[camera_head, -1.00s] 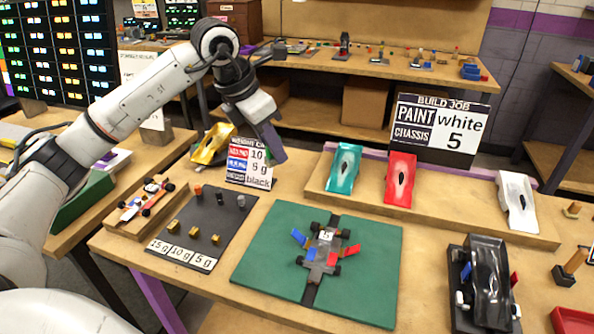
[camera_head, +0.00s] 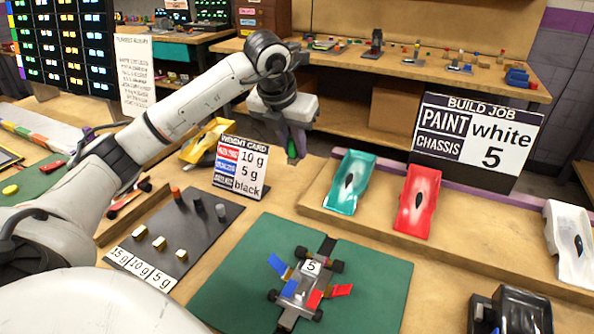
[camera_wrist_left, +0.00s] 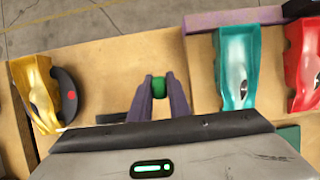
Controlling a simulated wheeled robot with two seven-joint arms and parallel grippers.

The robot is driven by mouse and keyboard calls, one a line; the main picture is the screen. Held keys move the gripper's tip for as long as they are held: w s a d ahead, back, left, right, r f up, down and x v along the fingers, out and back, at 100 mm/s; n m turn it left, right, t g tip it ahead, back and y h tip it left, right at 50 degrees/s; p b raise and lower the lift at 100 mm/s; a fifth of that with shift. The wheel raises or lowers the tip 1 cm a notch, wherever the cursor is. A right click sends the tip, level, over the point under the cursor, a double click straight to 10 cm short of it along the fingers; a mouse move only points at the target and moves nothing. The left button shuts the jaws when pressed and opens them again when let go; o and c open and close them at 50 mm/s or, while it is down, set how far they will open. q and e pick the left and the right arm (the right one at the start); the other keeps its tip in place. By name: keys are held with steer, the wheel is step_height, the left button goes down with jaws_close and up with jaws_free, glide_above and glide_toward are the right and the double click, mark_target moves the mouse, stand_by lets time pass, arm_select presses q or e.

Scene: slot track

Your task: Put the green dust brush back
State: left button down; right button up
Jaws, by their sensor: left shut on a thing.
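My left gripper (camera_head: 291,145) hangs above the table between the weight card and the teal car body. It is shut on the green dust brush (camera_head: 292,149), of which only a small green part shows between the fingers. In the left wrist view, the green part (camera_wrist_left: 159,87) sits between the two purple-grey fingertips (camera_wrist_left: 159,90), above bare wooden tabletop. The rest of the brush is hidden. My right gripper is not in view.
The weight card (camera_head: 241,167) and yellow car body (camera_head: 207,141) stand left of the gripper. Teal (camera_head: 351,183) and red (camera_head: 417,201) bodies lie on a raised shelf to the right. A small car (camera_head: 300,288) sits on the green mat (camera_head: 243,259). Bare wood lies below the gripper.

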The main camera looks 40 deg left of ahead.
mark_target(292, 158)
arm_select(q)
steer(key=shift+f, duration=2.5)
steer(key=shift+f+b, duration=0.15)
steer(key=shift+b, duration=0.2)
steer(key=c, duration=1.9)
jaws_free()
steer(key=shift+c, duration=0.2)
steer(key=p+v, duration=0.1)
steer(key=v, duration=1.1)
